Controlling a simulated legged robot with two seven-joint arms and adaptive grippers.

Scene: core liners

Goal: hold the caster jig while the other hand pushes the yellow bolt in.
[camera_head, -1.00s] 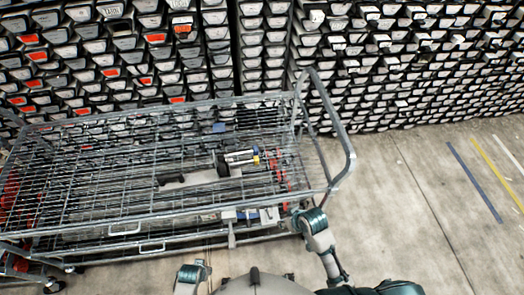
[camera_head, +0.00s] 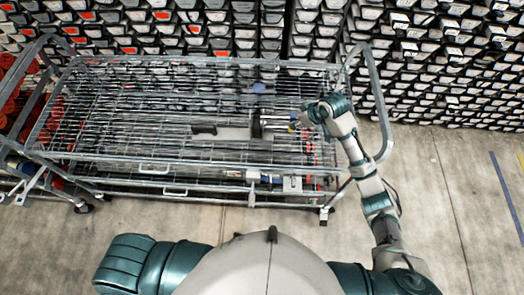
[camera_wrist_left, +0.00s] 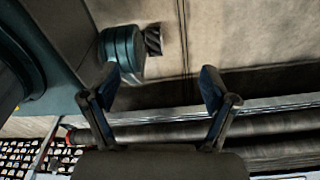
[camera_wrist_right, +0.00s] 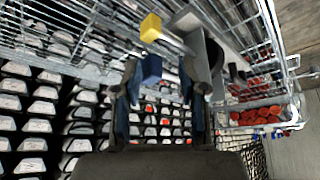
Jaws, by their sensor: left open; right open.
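The caster jig, a grey bracket with a dark wheel (camera_head: 257,126), lies on the wire trolley's deck in the head view. The bracket (camera_wrist_right: 195,42) also shows at the top of the right wrist view. The yellow bolt (camera_wrist_right: 150,27) shows as a small yellow block left of the bracket; a blue block (camera_wrist_right: 151,68) is below it. My right gripper (camera_wrist_right: 160,82) is open and empty, with the blue block in line with its left finger; I cannot tell whether they touch. My left gripper (camera_wrist_left: 158,82) is open and empty, outside the head view.
The wire trolley (camera_head: 160,168) has raised tube handles at both ends. Other blue and grey parts (camera_head: 268,179) lie near its front edge. Red items (camera_head: 12,110) are stacked at the left. Racks of pale trays stand behind. Floor (camera_head: 440,190) is clear at the right.

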